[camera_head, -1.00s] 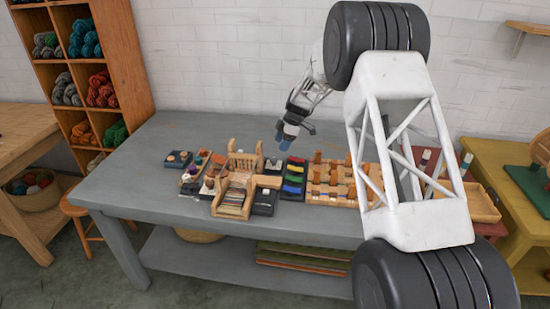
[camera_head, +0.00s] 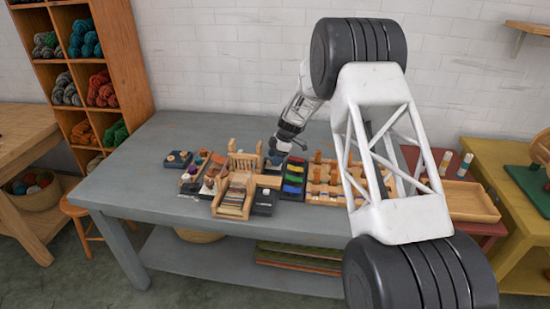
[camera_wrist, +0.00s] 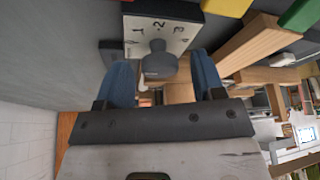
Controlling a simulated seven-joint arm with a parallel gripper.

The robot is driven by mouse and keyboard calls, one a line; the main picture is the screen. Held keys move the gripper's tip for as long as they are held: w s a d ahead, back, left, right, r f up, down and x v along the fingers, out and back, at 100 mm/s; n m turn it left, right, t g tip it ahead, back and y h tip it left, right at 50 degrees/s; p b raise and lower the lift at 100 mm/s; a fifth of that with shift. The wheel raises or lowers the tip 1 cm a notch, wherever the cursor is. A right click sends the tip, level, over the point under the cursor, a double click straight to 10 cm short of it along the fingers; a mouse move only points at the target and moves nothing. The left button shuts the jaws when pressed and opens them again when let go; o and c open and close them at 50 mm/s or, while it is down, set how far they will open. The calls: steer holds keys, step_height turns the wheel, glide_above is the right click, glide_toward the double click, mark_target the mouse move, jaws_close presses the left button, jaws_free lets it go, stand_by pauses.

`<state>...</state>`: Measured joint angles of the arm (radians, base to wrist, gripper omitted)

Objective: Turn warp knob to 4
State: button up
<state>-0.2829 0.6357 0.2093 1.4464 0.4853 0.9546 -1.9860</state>
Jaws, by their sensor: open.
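The warp knob (camera_wrist: 158,62) is a grey round knob on a white dial plate (camera_wrist: 142,31) with printed numbers, 1 and 2 readable. Which number the knob points at I cannot tell. My gripper (camera_wrist: 161,70) has two blue fingers, open, one on each side of the knob; gaps show, so it is not clamped. In the head view my gripper (camera_head: 275,158) is low over the table, just behind and right of the small wooden loom (camera_head: 236,196). The knob is hidden there behind my gripper.
A dark tray of coloured blocks (camera_head: 294,178) and a wooden rack (camera_head: 325,185) stand right of the loom. Wooden bars (camera_wrist: 255,45) lie close to the right finger in the wrist view. The left and back of the grey table (camera_head: 150,135) are free.

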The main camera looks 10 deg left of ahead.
steer(key=c, duration=0.9)
steer(key=shift+m, duration=0.4)
steer(key=shift+s+m+t, duration=0.1)
steer(key=shift+m+t, duration=0.5)
steer(key=shift+m, duration=0.5)
steer(key=m, duration=0.2)
steer(key=m+t, duration=0.1)
steer(key=m, duration=0.1)
steer(key=shift+s+t, duration=0.1)
steer(key=shift+t, duration=0.2)
steer(key=m+t, duration=0.1)
steer(key=m, duration=0.3)
steer(key=shift+s+h, duration=0.1)
steer(key=shift+h, duration=0.2)
steer(key=shift+m+t+h, duration=0.4)
steer(key=shift+m+t, duration=0.3)
steer(key=shift+m, duration=1.5)
